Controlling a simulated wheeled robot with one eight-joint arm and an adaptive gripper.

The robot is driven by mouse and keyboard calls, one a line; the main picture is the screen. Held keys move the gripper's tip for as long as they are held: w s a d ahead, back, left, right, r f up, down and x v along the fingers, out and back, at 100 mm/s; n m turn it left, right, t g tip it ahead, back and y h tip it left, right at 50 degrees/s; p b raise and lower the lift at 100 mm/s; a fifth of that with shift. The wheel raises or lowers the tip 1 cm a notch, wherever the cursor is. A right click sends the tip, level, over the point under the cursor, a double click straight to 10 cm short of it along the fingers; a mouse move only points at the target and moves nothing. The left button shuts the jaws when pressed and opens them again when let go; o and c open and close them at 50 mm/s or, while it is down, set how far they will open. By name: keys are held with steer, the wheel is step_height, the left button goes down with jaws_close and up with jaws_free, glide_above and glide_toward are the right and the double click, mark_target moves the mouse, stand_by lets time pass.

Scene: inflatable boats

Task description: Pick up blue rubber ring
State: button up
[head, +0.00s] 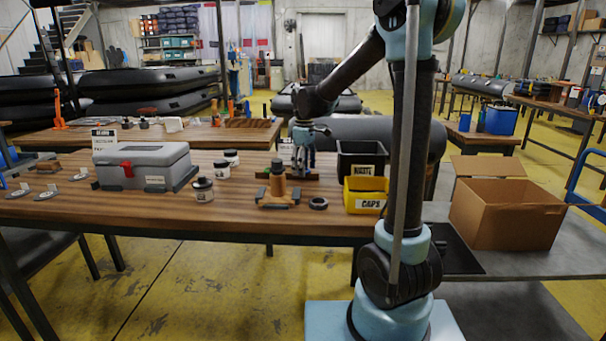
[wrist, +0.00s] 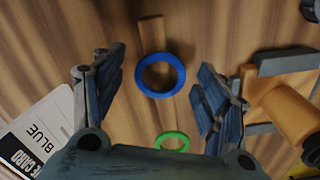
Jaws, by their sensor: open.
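The blue rubber ring (wrist: 160,75) lies flat on the wooden table in the wrist view, between my two fingers as seen from above. My gripper (wrist: 160,65) is open and empty, one finger to each side of the ring. It appears above the table, and no contact with the ring shows. In the head view my gripper (head: 303,138) points down over the far side of the workbench, behind a brown wooden fixture. I cannot make out the blue ring in the head view.
A green ring (wrist: 172,141) lies below the blue one in the wrist view. A white card reading BLUE (wrist: 35,135) is at left, an orange-brown piece (wrist: 285,105) at right. On the workbench are a grey toolbox (head: 143,165), a yellow CAPS bin (head: 365,195) and a dark bin (head: 360,158).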

steer(key=shift+c, duration=0.6)
steer(key=c, duration=0.6)
steer(key=shift+c, duration=0.2)
